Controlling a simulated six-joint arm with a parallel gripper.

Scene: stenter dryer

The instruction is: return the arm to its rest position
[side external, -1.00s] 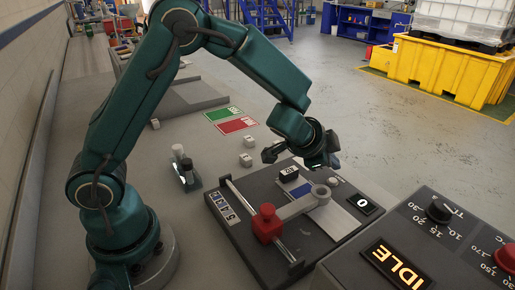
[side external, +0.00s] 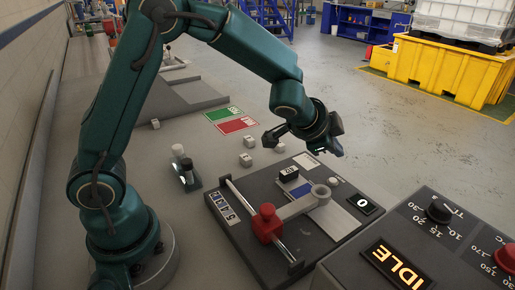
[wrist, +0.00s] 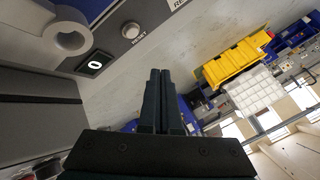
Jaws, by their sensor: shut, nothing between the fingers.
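My gripper (side external: 337,150) is at the end of my dark green arm, raised in the air over the far side of the dark fixture plate (side external: 228,222). It is apart from everything below it. In the wrist view its two dark fingers (wrist: 160,73) lie together, with nothing held. My arm is bent at the elbow, with the forearm reaching right and down. The rest position itself is not marked in these views.
The plate carries a red clamp block (side external: 266,224), a grey ring arm (side external: 320,193) and a counter reading 0 (side external: 363,203). A console reading IDLE (side external: 397,266) stands at front right. White cubes (side external: 247,160) and a vial stand (side external: 188,181) are nearby.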

